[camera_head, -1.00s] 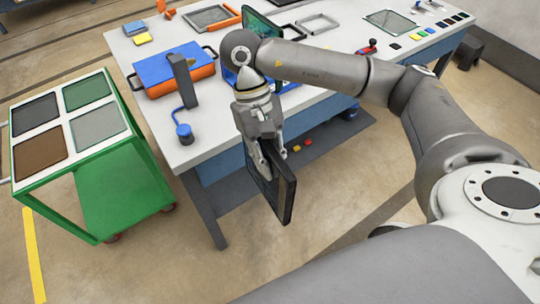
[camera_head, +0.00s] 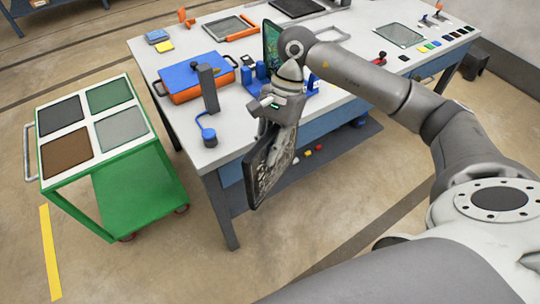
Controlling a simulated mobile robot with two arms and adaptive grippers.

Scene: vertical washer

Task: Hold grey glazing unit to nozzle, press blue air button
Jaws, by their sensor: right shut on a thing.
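My right gripper (camera_head: 279,137) is shut on a dark-framed glazing unit (camera_head: 268,172) with a greyish, mottled pane. It holds the unit tilted by its upper part, in front of the table's near edge. The fingers partly cover the pane. A dark grey post (camera_head: 208,90) stands at the table's near left; I cannot tell for sure that it is the nozzle. A round blue knob (camera_head: 208,134), which looks like the air button, sits at the near left corner, left of the held unit and apart from it. My left gripper is not in view.
The white table (camera_head: 225,160) carries a blue and orange case (camera_head: 195,78), a blue rack (camera_head: 256,78) with a green pane (camera_head: 272,45) and a flat framed panel (camera_head: 230,28). A green cart (camera_head: 140,195) with coloured squares stands left. Floor is clear between cart and table.

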